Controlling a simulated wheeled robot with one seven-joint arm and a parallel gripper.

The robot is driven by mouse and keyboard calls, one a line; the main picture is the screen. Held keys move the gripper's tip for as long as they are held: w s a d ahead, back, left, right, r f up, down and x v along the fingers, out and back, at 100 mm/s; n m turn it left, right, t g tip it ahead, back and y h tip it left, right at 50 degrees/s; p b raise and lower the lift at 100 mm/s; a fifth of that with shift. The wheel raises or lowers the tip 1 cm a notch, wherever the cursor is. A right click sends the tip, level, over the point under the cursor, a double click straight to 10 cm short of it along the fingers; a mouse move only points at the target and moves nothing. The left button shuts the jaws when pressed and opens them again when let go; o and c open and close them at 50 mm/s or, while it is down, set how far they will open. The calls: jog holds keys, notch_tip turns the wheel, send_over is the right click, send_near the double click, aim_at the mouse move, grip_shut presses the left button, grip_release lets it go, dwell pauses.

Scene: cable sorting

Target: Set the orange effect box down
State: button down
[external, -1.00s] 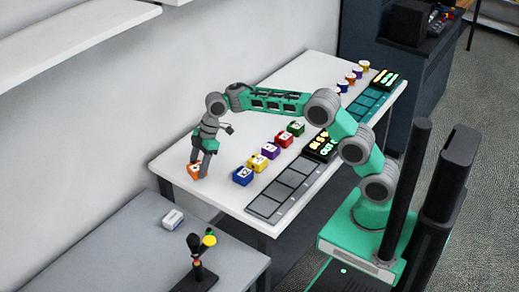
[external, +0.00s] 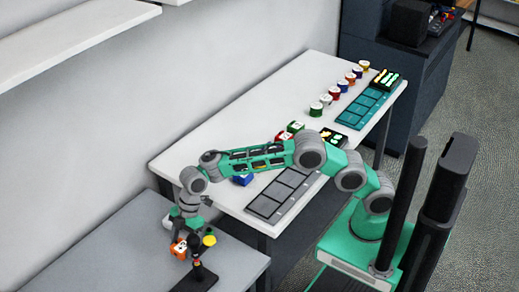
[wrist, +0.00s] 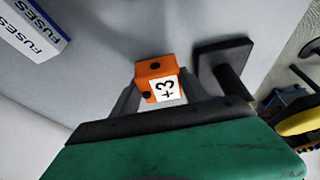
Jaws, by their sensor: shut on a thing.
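The orange effect box (external: 179,248) is held in my gripper (external: 184,240) over the grey side table, beside the dark stand. The grey table top (wrist: 120,30) shows behind the box. I cannot tell whether the box touches it.
A white box marked "FUSES" (wrist: 35,30) lies at the upper left of the wrist view. The grey table (external: 110,240) is clear at left. Coloured boxes and a grey tray (external: 283,193) are on the white table.

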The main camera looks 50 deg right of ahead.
aim_at(183, 251)
jog(key=shift+f, duration=1.4)
jog(key=shift+f, duration=0.15)
jog(key=c, duration=0.6)
grip_release()
jog(key=shift+d+r, duration=0.1)
jog(key=shift+r, duration=0.3)
jog(key=p+v, duration=0.1)
jog(key=v, duration=1)
jog(key=shift+r, duration=0.25)
